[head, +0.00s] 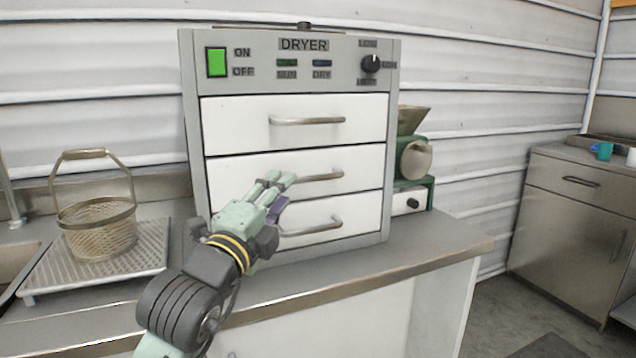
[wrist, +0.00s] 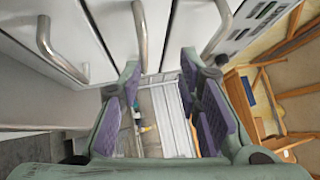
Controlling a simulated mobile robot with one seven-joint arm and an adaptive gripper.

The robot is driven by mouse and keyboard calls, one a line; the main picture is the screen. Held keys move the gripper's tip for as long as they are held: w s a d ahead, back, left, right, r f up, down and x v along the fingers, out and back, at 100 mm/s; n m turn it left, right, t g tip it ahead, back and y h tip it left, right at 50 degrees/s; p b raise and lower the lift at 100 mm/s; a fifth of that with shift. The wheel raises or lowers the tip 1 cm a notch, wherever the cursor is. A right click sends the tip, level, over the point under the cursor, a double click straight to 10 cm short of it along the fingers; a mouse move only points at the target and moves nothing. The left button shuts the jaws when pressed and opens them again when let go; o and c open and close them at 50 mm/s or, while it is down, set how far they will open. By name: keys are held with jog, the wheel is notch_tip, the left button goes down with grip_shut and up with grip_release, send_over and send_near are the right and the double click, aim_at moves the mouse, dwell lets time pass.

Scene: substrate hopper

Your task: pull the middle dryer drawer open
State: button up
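The grey dryer (head: 394,130) has three white drawers stacked under its control panel, all flush with its front. The middle drawer (head: 233,172) has a curved metal handle (head: 322,177); it also shows in the wrist view as the centre handle (wrist: 140,35). My gripper (head: 282,192) is in front of the middle drawer, left of most of its handle, and hides part of the drawers. In the wrist view my gripper (wrist: 160,75) has its purple-padded fingers spread with nothing between the pads. The middle handle is beyond the left finger's tip; contact cannot be told.
The top drawer handle (head: 307,121) and bottom drawer handle (head: 312,227) are close above and below. A wire basket (head: 100,228) stands on a drain tray (head: 130,262) at left. A green grinder (head: 414,158) is right of the dryer. The counter front (head: 400,265) is clear.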

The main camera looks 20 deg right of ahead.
aim_at(315, 180)
jog(key=shift+m+g, duration=0.6)
jog(key=shift+g, duration=0.1)
jog(key=p+x, duration=0.1)
jog(key=x, duration=0.3)
jog(key=d+f+p+x, duration=0.1)
jog(key=x, duration=0.3)
jog(key=s+p+x, duration=0.1)
jog(key=x, duration=0.2)
jog(key=shift+w+d+f, duration=0.25)
jog(key=shift+d+f, duration=0.1)
jog(key=shift+d, duration=0.15)
grip_shut()
